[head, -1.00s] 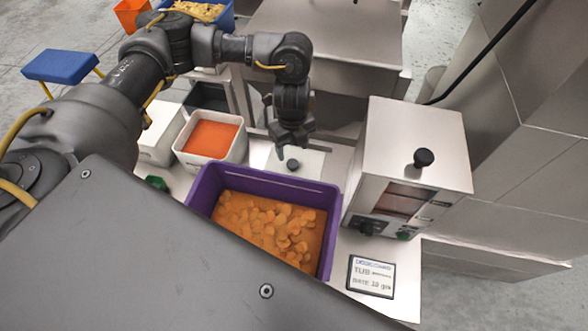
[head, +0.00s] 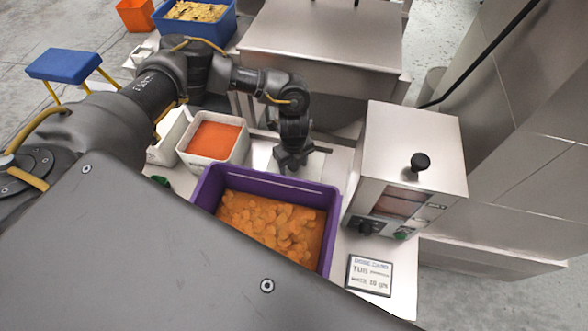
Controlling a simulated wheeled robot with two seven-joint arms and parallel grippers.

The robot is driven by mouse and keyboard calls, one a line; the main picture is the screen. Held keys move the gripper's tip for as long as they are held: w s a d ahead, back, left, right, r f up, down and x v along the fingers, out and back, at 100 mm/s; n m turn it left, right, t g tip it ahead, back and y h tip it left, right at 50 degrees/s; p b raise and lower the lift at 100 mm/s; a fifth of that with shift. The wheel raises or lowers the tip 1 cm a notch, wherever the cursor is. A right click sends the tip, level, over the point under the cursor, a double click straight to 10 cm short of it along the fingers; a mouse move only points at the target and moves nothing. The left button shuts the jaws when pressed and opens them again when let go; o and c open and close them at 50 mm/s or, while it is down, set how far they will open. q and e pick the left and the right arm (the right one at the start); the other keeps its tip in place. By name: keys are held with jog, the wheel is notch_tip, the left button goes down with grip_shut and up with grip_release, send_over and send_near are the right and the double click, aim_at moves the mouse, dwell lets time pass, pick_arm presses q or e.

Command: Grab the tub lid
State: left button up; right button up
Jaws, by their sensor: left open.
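The tub lid (head: 314,166) is a pale flat panel lying on the bench, just behind the purple crate. Its dark knob is hidden behind my left gripper. My left gripper (head: 291,165) points down over the lid, with its open fingers at the knob's place. I cannot tell whether the fingers touch the knob or lid. My right gripper is not in view.
The purple crate (head: 262,178) of orange slices stands close in front of the lid. A white tub (head: 238,154) with orange contents stands to the left. A steel machine (head: 412,140) with a black knob stands to the right. A small sign (head: 369,276) lies in front.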

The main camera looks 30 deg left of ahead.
pick_arm(q)
jog(key=c, duration=1.1)
jog(key=shift+r, duration=0.1)
notch_tip(320, 180, up, 18)
jog(key=b, duration=0.2)
